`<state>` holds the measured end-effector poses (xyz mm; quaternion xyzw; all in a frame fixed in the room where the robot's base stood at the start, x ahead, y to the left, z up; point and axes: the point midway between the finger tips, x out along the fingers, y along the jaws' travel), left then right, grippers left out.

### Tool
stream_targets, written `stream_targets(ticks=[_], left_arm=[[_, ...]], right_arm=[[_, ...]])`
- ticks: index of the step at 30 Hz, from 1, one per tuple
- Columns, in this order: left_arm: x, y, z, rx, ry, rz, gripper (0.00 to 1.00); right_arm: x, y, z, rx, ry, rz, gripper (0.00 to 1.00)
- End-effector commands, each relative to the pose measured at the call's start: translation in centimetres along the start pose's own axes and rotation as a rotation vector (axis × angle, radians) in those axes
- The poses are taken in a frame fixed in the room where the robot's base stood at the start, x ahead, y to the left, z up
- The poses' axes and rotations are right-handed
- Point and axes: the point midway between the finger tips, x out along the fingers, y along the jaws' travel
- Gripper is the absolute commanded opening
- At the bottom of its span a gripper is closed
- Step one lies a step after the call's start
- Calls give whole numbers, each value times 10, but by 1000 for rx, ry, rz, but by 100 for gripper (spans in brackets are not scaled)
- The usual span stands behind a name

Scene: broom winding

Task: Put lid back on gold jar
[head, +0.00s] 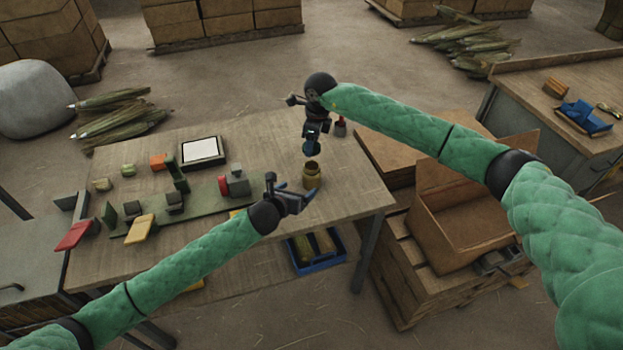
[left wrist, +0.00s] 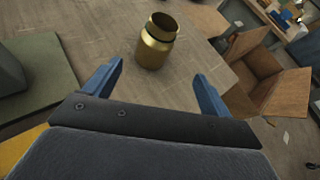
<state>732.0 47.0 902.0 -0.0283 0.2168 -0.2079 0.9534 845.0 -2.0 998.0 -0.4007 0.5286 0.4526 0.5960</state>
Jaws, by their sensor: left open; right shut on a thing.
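The gold jar (head: 312,178) stands upright near the right end of the wooden table. In the left wrist view the gold jar (left wrist: 154,46) shows an open, dark mouth and no lid on it. My left gripper (head: 300,193) is open just left of and nearer than the jar. In the left wrist view the jar stands just beyond the blue fingers of my left gripper (left wrist: 159,70), not between them. My right gripper (head: 312,146) points down above the jar, shut on the lid, which its fingers mostly hide. The lid appears apart from the jar.
A green mat (head: 205,206) with several blocks and a framed white panel (head: 202,150) lie to the left. An open cardboard box (head: 462,222) is right of the table. The table around the jar is mostly clear.

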Motion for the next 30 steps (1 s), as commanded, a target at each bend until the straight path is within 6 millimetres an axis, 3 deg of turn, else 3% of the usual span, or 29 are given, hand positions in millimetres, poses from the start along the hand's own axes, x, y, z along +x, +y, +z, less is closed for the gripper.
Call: stream_targets(ticks=[6,20,30], left_arm=[[10,9,7,150,-17,-17,83],[12,10,7,165,-19,-19,83],[53,9,9,163,-20,-18,83]], right_arm=[[0,0,0,0,0,0,30],[0,0,0,0,0,0,30],[0,0,0,0,0,0,30]])
